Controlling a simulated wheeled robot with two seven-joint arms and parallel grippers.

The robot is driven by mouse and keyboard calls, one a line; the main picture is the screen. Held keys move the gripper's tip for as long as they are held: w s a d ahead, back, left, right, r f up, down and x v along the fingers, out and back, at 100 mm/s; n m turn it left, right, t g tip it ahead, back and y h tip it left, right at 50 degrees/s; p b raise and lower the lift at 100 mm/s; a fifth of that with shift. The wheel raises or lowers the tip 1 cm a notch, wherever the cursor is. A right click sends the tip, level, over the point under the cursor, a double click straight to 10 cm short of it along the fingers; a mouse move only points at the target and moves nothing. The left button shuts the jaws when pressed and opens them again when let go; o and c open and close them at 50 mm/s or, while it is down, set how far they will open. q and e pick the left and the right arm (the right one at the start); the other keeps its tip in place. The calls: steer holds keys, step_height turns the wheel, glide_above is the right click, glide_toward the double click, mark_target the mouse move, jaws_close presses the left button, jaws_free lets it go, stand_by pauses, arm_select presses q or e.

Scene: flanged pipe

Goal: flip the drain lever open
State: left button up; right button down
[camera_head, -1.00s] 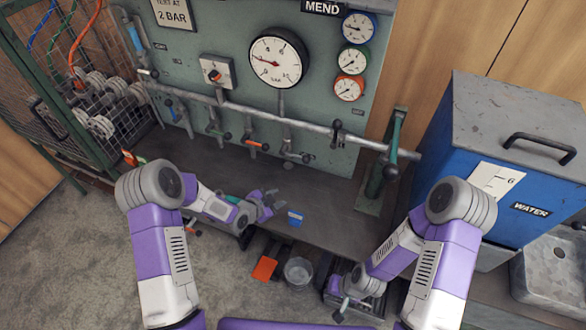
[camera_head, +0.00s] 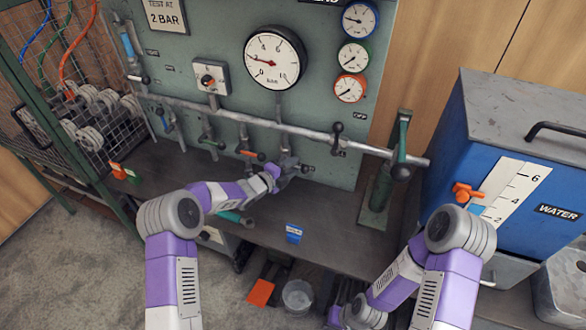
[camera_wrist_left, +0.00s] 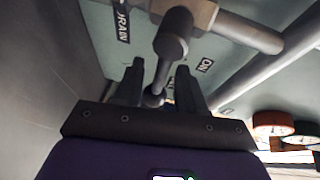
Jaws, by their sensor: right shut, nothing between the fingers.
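The drain lever (camera_wrist_left: 163,72) is a dark bar on a grey valve in the left wrist view, with a round knob at its end. A DRAIN label (camera_wrist_left: 122,20) and an ON label (camera_wrist_left: 204,65) flank it. My left gripper (camera_wrist_left: 158,82) is open, with one finger on each side of the lever's knob end; I cannot tell whether they touch it. In the head view, my left gripper (camera_head: 277,172) is at the lower pipe valves, beside the drain valve (camera_head: 304,168). My right gripper (camera_head: 336,313) is low at the bottom edge, shut and empty, its fingertips cut off.
A long grey pipe (camera_head: 275,123) with several valves crosses the green panel (camera_head: 225,45). A green post (camera_head: 381,190) stands to the right, then a blue water tank (camera_head: 450,120). The bench (camera_head: 330,215) is mostly clear around a small blue item (camera_head: 293,233).

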arm_select(q)
steer(key=shift+w+d+f, duration=0.1)
steer(key=shift+w+d, duration=0.15)
steer(key=shift+w, duration=0.05)
steer(key=shift+c, duration=0.3)
jaws_close()
steer(key=r+n, duration=0.1)
steer(key=n+h, duration=0.1)
steer(key=n, duration=0.1)
steer(key=shift+a+r+n+t+h, duration=0.2)
steer(key=shift+r+n+t+h, duration=0.1)
steer(key=shift+r+t, duration=0.1)
steer(key=shift+w+a+r+n+t+h, duration=0.2)
steer(key=shift+r+n+t+h, duration=0.25)
steer(key=shift+n, duration=0.75)
